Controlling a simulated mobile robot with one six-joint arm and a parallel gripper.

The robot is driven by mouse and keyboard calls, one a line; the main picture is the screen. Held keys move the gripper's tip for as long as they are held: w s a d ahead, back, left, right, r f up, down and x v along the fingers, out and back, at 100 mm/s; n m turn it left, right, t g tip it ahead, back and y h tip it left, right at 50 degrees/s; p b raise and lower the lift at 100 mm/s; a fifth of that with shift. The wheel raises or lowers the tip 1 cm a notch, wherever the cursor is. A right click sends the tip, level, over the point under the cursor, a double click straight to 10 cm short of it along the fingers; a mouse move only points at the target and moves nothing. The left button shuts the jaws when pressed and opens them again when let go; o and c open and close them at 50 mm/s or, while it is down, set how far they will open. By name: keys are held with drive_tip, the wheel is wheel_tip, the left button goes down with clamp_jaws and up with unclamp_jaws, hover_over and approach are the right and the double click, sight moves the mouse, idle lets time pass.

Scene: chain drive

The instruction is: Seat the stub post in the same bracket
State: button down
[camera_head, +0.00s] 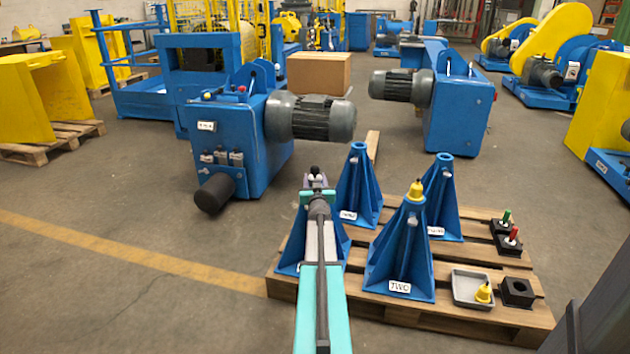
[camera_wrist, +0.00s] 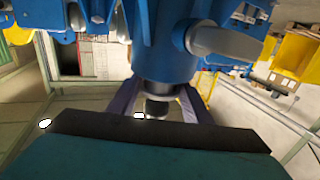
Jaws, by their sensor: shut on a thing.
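My gripper (camera_head: 316,184) is shut on a small dark piece with a round end (camera_head: 315,170), which I take to be the stub post. In the wrist view, the dark piece (camera_wrist: 157,107) sits between my fingers (camera_wrist: 158,100), close to a blue tube (camera_wrist: 165,45). I cannot tell whether they touch. In the head view, my arm hides most of the front left blue bracket (camera_head: 290,252) and its top. The front right bracket labelled TWO (camera_head: 400,260) has a yellow cap (camera_head: 415,192) on top. Two more brackets, back left (camera_head: 358,190) and back right (camera_head: 442,200), have open tops.
The brackets stand on a wooden pallet (camera_head: 465,262). At its right are a grey tray (camera_head: 470,300) holding a yellow piece (camera_head: 483,293), an empty black block (camera_head: 517,291), and black blocks with red (camera_head: 513,234) and green (camera_head: 507,216) pins. Blue motor machines (camera_head: 240,130) stand behind.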

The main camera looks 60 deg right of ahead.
drive_tip(key=shift+f+b, duration=0.4)
idle(0.5)
drive_tip(key=c, duration=0.8)
unclamp_jaws()
drive_tip(key=shift+c, duration=0.2)
drive_tip(key=shift+f, duration=0.35)
drive_tip(key=p+v, duration=0.2)
drive_tip(key=v, duration=1.1)
drive_tip(key=shift+s+a+r, duration=0.25)
drive_tip(key=shift+s+a, duration=0.05)
